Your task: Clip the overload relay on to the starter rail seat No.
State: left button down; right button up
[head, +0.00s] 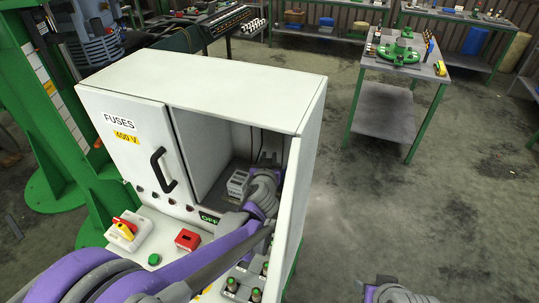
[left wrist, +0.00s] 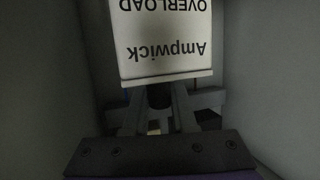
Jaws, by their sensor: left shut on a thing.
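The overload relay (left wrist: 163,40) is a white block at the top of the left wrist view, its label "Ampwick OVERLOAD" upside down there. My left gripper (left wrist: 160,97) is shut on it, with the grey fingers at its lower edge. In the head view my left gripper (head: 268,161) is inside the open compartment of the white cabinet (head: 225,85). A pale block with dark markings (head: 238,184) shows just left of my wrist; I cannot tell whether it is the held relay. The rail seat cannot be made out; the cabinet and my arm hide much of the inside.
The cabinet's side walls stand close around my left arm. The front panel carries a red-yellow switch (head: 124,228), a red box (head: 187,240) and several green-topped parts. A green-legged table (head: 385,72) stands at the back right.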

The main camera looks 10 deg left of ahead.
pick_arm(q)
jog(key=shift+r, duration=0.2)
jog(key=f, duration=0.3)
jog(key=shift+w, duration=0.2)
jog(key=shift+s+f+b, duration=0.25)
jog(key=shift+f+b, duration=0.25)
jog(key=shift+f, duration=0.45)
jog(key=shift+w+f, duration=0.15)
jog(key=shift+f, duration=0.45)
pick_arm(e)
jog(key=shift+s+f, duration=0.25)
jog(key=shift+f, duration=0.25)
jog(key=shift+s+f, duration=0.2)
jog(key=shift+f, duration=0.3)
jog(key=shift+w+r, duration=0.25)
jog(key=shift+r, duration=0.15)
pick_arm(q)
jog(key=shift+f+b, duration=0.35)
jog(key=shift+f, duration=1.05)
pick_arm(e)
jog(key=shift+s+f, duration=0.4)
jog(key=shift+f, duration=0.35)
pick_arm(q)
jog(key=c, duration=0.6)
grip_release()
jog(key=shift+c, duration=0.2)
